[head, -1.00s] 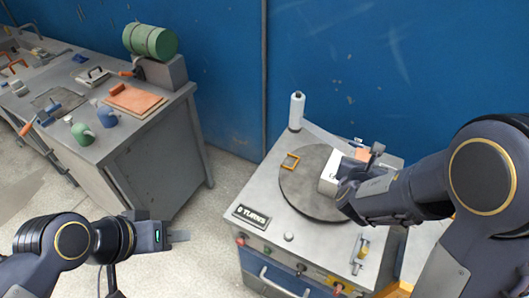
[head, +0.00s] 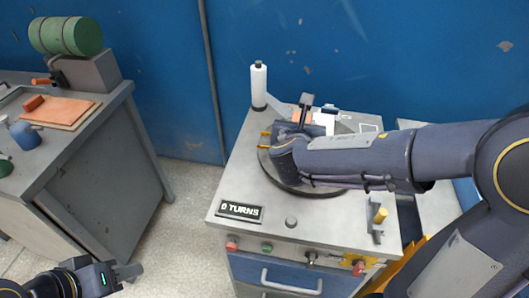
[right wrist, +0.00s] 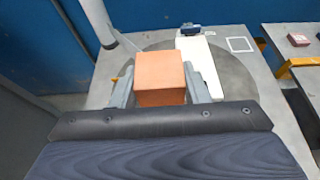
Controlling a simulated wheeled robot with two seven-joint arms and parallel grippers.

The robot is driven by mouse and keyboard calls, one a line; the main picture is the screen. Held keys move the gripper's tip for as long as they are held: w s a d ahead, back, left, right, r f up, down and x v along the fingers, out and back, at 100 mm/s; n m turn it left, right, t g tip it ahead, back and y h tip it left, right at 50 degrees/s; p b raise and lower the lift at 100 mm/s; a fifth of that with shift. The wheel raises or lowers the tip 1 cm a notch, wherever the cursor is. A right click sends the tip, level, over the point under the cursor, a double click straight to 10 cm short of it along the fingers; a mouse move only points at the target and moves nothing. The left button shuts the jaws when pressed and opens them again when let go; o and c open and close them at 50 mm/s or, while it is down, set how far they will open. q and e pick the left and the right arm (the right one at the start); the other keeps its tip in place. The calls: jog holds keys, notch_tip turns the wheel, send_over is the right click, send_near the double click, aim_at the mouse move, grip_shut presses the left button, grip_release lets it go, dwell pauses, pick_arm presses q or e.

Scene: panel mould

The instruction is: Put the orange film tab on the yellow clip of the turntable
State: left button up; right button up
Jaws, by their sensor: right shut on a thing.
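The orange film tab (right wrist: 160,78) shows as an orange block between the two fingers of my right gripper (right wrist: 163,88) in the right wrist view. The right gripper is shut on it above the grey turntable disc (right wrist: 235,70). In the head view my right wrist covers much of the turntable (head: 300,188) and the gripper (head: 303,112) is partly hidden. The yellow clip (head: 265,141) shows at the disc's left edge, beside my wrist. My left gripper (head: 128,271) is at the lower left, away from the turntable; its jaw gap cannot be made out.
A white block (right wrist: 203,62) lies on the disc right of the tab in the wrist view. A white bottle-like post (head: 259,86) stands at the cabinet's back left corner. A "0 TURNS" plate (head: 240,211) is in front. A workbench (head: 105,115) stands left, across a floor gap.

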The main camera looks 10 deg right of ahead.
jog(key=w+a+f, duration=0.5)
jog(key=w, duration=0.4)
send_over(264, 143)
jog(key=f, duration=0.4)
jog(key=shift+s+d+f, duration=0.15)
jog(key=shift+s+d, duration=0.05)
jog(key=shift+s, duration=0.05)
jog(key=shift+w+a+f, duration=0.2)
jog(key=shift+w+f, duration=0.1)
jog(key=shift+f, duration=1.65)
jog(key=shift+b, duration=0.3)
jog(key=shift+f, duration=0.2)
jog(key=o, duration=1)
jog(key=shift+r, duration=0.1)
